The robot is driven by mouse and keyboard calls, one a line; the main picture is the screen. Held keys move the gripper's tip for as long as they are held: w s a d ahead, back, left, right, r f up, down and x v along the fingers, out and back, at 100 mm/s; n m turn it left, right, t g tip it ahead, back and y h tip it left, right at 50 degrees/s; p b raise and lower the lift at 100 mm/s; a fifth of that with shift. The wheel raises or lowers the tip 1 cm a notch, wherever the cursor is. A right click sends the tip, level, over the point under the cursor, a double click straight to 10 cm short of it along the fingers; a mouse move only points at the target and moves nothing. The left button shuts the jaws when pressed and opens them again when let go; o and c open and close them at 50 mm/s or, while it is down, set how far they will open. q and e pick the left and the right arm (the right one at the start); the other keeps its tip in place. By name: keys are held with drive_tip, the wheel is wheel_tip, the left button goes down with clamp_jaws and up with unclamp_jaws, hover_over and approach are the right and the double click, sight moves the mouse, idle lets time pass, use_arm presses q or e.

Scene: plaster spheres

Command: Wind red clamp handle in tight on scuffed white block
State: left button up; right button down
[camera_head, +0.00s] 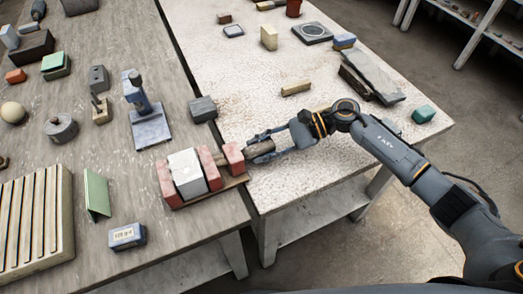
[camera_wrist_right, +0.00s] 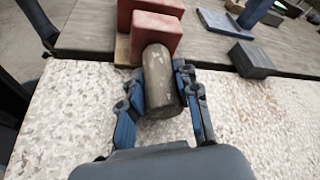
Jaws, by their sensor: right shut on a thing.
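The red clamp (camera_head: 168,186) sits on a thin wooden base at the right edge of the grey-brown table. The scuffed white block (camera_head: 187,174) stands between its left red jaw and its middle red jaw (camera_head: 210,168); any small gap there is too small to tell. A short rod joins the middle jaw to the red end block (camera_head: 233,158). The clamp handle (camera_wrist_right: 160,75) is a grey-brown cylinder sticking out from the end block, not visibly red. My right gripper (camera_head: 264,148) is shut on the handle, with fingers on both sides of it. My left gripper is not in view.
A dark grey block (camera_head: 203,109) and a blue-grey stand (camera_head: 150,125) are behind the clamp. A green panel (camera_head: 96,193) and a small blue box (camera_head: 127,236) are in front left. The speckled white table (camera_head: 310,150) is clear around my right gripper.

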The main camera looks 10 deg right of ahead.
drive_tip(key=m+g+b, duration=0.1)
drive_tip(key=m+b, duration=0.1)
drive_tip(key=b, duration=0.1)
drive_tip(key=shift+w+f+h, duration=0.1)
drive_tip(key=shift+f+h, duration=0.1)
drive_tip(key=shift+h, duration=0.2)
drive_tip(key=shift+r+m+g+b, duration=0.2)
drive_tip(key=shift+m+g+b, duration=0.5)
drive_tip(key=shift+b, duration=0.55)
drive_tip(key=c, duration=0.9)
unclamp_jaws()
drive_tip(key=shift+c, duration=0.2)
drive_tip(key=v, duration=1.2)
drive_tip(key=shift+r, duration=0.25)
